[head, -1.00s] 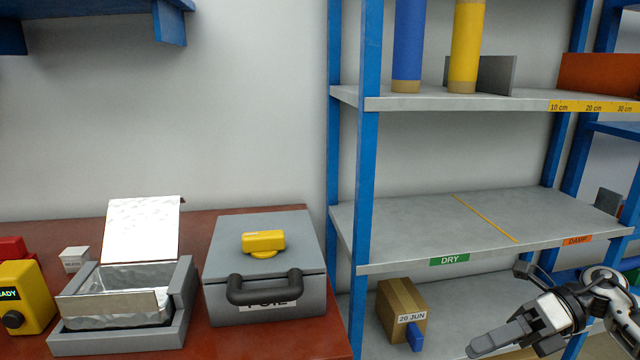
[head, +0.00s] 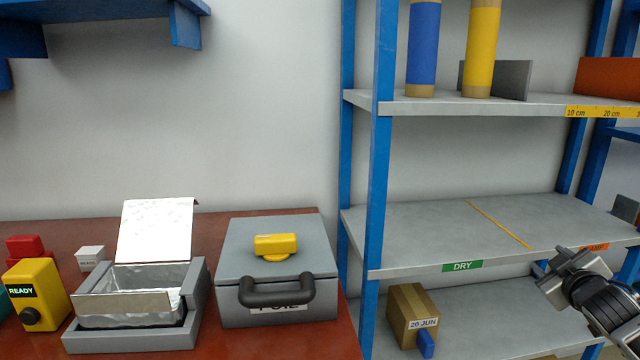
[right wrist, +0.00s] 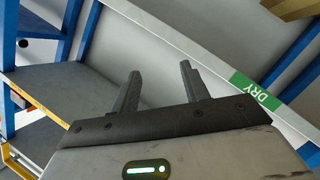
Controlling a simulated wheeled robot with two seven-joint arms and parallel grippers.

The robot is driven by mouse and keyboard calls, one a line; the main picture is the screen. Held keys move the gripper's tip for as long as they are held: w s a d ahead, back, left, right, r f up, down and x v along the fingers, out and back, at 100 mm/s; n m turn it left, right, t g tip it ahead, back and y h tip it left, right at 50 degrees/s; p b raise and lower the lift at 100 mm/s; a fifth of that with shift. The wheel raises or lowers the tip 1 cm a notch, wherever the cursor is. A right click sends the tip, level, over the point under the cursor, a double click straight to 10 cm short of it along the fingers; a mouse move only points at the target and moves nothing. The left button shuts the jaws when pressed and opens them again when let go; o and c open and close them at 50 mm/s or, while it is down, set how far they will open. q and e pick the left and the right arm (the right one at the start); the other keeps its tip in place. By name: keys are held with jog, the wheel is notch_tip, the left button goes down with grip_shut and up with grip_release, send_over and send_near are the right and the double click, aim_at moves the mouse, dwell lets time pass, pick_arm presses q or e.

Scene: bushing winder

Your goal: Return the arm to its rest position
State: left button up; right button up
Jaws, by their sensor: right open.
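My right gripper (head: 566,268) is at the right side of the head view, in front of the shelf rack and near the orange DAMP label (head: 596,246). In the right wrist view its two dark fingers (right wrist: 161,90) stand apart with nothing between them, so it is open and empty. Behind the fingers is the edge of the middle shelf (head: 480,222) with its green DRY label (head: 462,266), which also shows in the wrist view (right wrist: 256,91). My left gripper does not show.
A cardboard box (head: 411,316) dated 20 JUN sits on the lower shelf. On the red table are a grey FOIL box (head: 235,262), an open foil-lined tray (head: 196,296) and a yellow READY unit (head: 50,282). Blue (head: 422,50) and yellow (head: 482,50) cylinders stand on the upper shelf.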

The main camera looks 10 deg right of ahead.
jog(key=s+a+f+g+y, duration=0.1)
jog(key=s+a+f+y, duration=0.1)
jog(key=s+a+f, duration=0.35)
jog(key=s+a+f+g+y, duration=0.1)
jog(key=s+a+f+y, duration=0.1)
jog(key=a+f, duration=0.7)
jog(key=s+a+f+y, duration=0.2)
jog(key=s+a+f, duration=0.25)
jog(key=a, duration=0.55)
jog(key=s+a+m+g+y+p, duration=0.1)
jog(key=s+a+m+y+p, duration=0.1)
jog(key=s+a, duration=1.2)
jog(key=shift+a+r+m+g+y, duration=0.35)
jog(key=shift+a+y, duration=0.25)
jog(key=shift+a, duration=0.35)
jog(key=shift+f, duration=0.1)
